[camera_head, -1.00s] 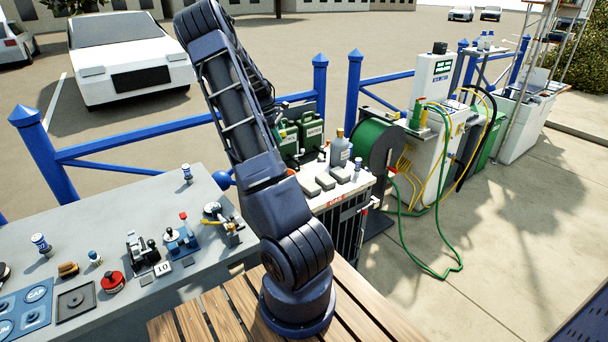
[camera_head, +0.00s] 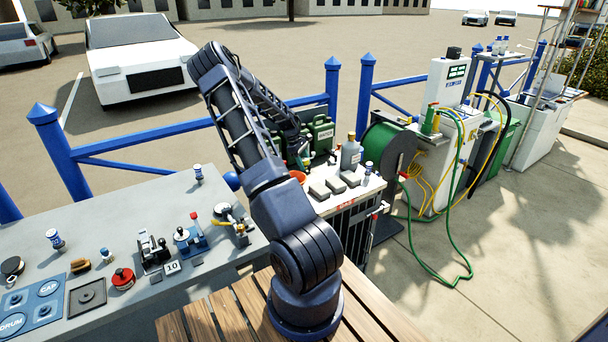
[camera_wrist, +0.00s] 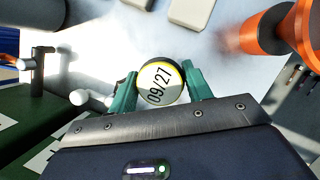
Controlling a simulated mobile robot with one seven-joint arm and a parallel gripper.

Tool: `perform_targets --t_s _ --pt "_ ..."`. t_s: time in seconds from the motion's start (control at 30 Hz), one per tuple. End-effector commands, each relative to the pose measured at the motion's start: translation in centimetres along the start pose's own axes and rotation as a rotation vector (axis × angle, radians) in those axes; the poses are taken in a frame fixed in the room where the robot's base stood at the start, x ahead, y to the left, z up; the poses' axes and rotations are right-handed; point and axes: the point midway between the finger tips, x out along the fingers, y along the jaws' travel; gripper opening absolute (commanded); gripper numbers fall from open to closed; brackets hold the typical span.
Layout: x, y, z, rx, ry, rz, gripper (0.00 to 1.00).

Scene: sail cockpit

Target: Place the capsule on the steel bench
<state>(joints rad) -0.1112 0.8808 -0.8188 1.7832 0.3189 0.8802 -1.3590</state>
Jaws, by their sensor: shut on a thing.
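The capsule (camera_wrist: 160,84) shows in the wrist view as a round end with a yellow rim and a pale face marked 09/27. My gripper (camera_wrist: 157,80) is shut on it, with one green finger on each side. Below it is a pale, blurred surface. A long grey bench (camera_head: 120,212) stands at the left; I cannot tell for sure which surface is the steel bench.
An orange funnel-like thing (camera_wrist: 268,32) is close right of the capsule in the wrist view.

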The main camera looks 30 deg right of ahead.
Motion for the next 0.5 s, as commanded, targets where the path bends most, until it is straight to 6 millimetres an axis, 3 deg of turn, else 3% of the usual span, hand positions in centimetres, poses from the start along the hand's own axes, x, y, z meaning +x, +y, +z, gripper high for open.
perform_targets --t_s 0.1,0.5 --pt "1.5 0.0 -0.6 0.001 -0.002 0.000 0.27" --pt "4.3 0.0 -1.7 0.000 -0.001 0.000 0.27"
